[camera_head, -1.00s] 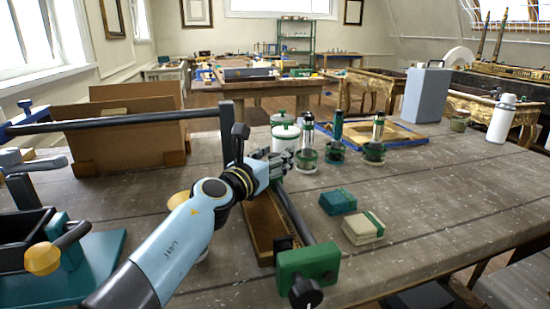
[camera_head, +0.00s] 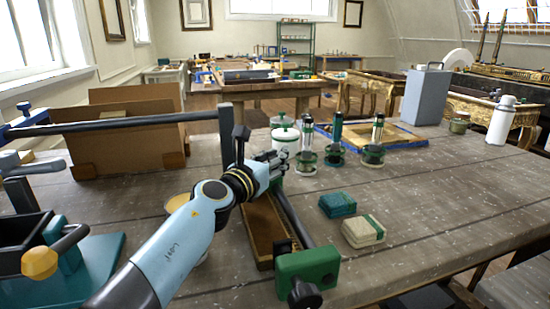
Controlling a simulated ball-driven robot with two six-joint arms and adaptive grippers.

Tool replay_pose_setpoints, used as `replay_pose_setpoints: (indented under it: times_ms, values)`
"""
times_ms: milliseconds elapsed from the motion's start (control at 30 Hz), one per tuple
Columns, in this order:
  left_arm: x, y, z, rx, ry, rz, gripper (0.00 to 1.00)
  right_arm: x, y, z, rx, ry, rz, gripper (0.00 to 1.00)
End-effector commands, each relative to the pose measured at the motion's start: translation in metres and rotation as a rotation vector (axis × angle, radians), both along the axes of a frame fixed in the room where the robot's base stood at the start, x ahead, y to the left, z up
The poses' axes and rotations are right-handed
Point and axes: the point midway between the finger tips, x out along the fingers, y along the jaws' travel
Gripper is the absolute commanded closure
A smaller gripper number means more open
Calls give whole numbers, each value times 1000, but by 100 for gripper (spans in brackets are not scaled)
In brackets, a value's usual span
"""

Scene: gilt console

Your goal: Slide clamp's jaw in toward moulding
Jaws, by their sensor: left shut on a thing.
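The clamp's dark bar (camera_head: 292,216) lies along the table. Its green end block (camera_head: 307,268) with a black screw knob (camera_head: 304,295) is at the near end. The moulding (camera_head: 262,229), a long brown wooden strip, lies beside the bar on its left, partly hidden by my left arm. My left gripper (camera_head: 275,166) is at the far end of the bar, shut on the clamp's jaw. The jaw is mostly hidden by the fingers; a little green (camera_head: 277,183) shows below them. I cannot tell whether the jaw touches the moulding. My right gripper is not in view.
Glass jars (camera_head: 307,155) and white canisters (camera_head: 284,141) stand just beyond the gripper. A teal box (camera_head: 337,204) and a cream box (camera_head: 362,231) sit right of the bar. A cardboard box (camera_head: 125,140) and a long dark bar (camera_head: 130,121) are at left.

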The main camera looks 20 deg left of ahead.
Motion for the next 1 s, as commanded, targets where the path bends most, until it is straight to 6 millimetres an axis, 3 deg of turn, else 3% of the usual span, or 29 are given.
replay_pose_setpoints:
  times_ms: [400, 433, 667, 1000]
  values:
    - [1, 3, -4, 2, 6, 1, 100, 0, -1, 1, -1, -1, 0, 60]
    - [1, 3, -4, 2, 6, 2, 84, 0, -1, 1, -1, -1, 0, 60]
    - [1, 3, -3, 2, 5, 1, 54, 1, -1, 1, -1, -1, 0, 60]
    - [-2, 3, -2, 3, 3, 0, 51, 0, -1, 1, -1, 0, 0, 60]
